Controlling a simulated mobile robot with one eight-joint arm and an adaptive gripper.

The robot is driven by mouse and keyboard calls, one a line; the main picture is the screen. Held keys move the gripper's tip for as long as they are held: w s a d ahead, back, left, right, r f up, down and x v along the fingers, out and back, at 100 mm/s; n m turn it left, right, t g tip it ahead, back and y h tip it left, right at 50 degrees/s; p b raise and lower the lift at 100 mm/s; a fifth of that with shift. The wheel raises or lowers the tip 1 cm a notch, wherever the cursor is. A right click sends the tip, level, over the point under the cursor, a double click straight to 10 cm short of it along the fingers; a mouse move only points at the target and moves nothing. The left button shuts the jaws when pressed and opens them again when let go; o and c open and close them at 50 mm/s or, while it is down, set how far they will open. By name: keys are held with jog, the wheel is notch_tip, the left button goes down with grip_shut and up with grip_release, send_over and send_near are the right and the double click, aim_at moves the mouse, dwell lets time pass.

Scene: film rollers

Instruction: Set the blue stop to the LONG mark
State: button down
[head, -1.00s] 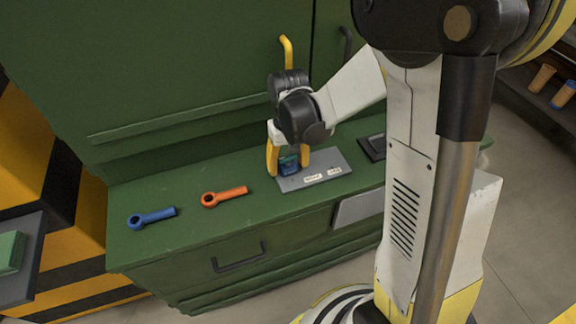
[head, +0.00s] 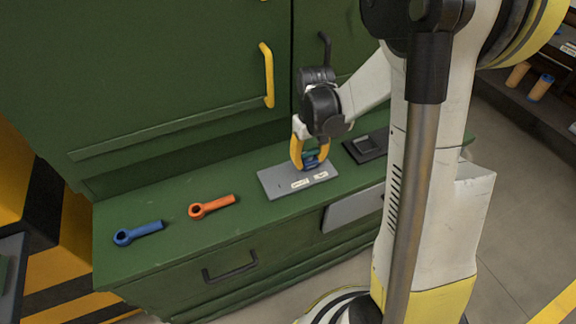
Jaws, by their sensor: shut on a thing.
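The blue stop (head: 312,161) is on a flat grey plate (head: 270,182) on the green bench top. It is over the right half of the plate, behind the right one of two small pale labels. The left label (head: 300,184) and the right label (head: 320,177) are too small to read surely. My gripper (head: 310,165), with yellow fingers, points down and is shut on the blue stop. The fingers hide part of the stop.
A blue ring-ended tool (head: 138,232) and an orange one (head: 212,206) lie left of the plate. A dark square tray (head: 367,146) is close by on the right. Green cabinet doors with a yellow handle (head: 267,75) rise behind.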

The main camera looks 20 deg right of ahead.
jog(key=shift+d, duration=0.8)
jog(key=c, duration=0.8)
grip_release()
jog(key=shift+c, duration=0.2)
jog(key=shift+r, duration=0.1)
notch_tip(320, 180, up, 12)
jog(key=shift+f, duration=0.1)
